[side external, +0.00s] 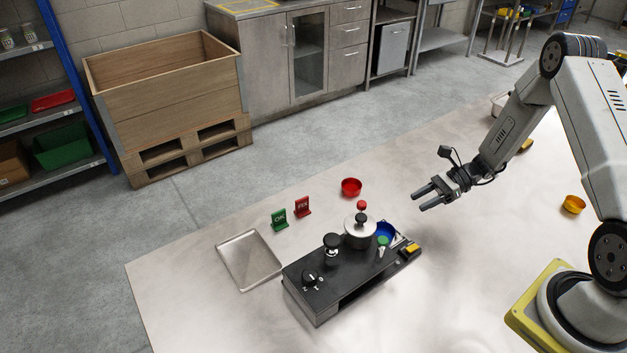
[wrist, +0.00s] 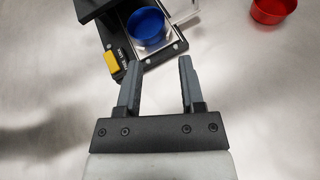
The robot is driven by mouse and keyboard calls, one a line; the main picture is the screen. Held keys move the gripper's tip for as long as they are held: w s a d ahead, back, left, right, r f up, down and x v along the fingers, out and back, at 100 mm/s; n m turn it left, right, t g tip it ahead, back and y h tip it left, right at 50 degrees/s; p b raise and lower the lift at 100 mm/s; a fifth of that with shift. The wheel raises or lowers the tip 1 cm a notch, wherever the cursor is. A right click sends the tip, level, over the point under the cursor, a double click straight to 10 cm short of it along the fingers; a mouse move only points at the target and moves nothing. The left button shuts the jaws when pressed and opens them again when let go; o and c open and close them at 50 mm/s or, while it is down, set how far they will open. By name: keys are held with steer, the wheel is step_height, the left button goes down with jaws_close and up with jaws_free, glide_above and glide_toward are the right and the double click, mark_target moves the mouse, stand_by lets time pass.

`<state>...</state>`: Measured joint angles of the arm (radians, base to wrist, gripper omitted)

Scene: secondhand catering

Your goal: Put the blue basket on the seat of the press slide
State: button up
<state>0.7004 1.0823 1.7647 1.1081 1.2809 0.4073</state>
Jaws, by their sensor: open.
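The blue basket (side external: 386,230) is at the right end of the black press (side external: 316,267), partly hidden by the press's parts. In the wrist view the round blue basket (wrist: 147,27) appears upright within the light-coloured press slide (wrist: 178,46). I cannot tell whether it is fully down in the seat, which it hides. My gripper (side external: 421,198) is open and empty, above the table to the right of the press and apart from the basket. In the wrist view my fingertips (wrist: 159,65) point towards the slide, with the basket beyond them.
A red bowl (side external: 351,187) stands behind the press. Green (side external: 279,219) and red (side external: 303,207) signs stand near it, with a metal tray (side external: 249,259) to the left. A yellow bowl (side external: 573,204) is at right. The table between press and arm base is clear.

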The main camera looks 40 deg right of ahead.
steer(key=shift+s+d+r, duration=0.1)
steer(key=shift+d+r, duration=0.05)
steer(key=shift+d, duration=0.1)
stand_by(0.5)
steer(key=s+a+r+n+g+h, duration=0.1)
steer(key=s+a+r+n+h, duration=0.3)
steer(key=n, duration=0.7)
steer(key=s+a+r+n+h, duration=0.5)
steer(key=a+r+n+h, duration=0.3)
steer(key=n, duration=0.4)
steer(key=shift+a+r+g+h, duration=0.15)
steer(key=shift+r+g+h, duration=0.2)
steer(key=shift+r, duration=0.55)
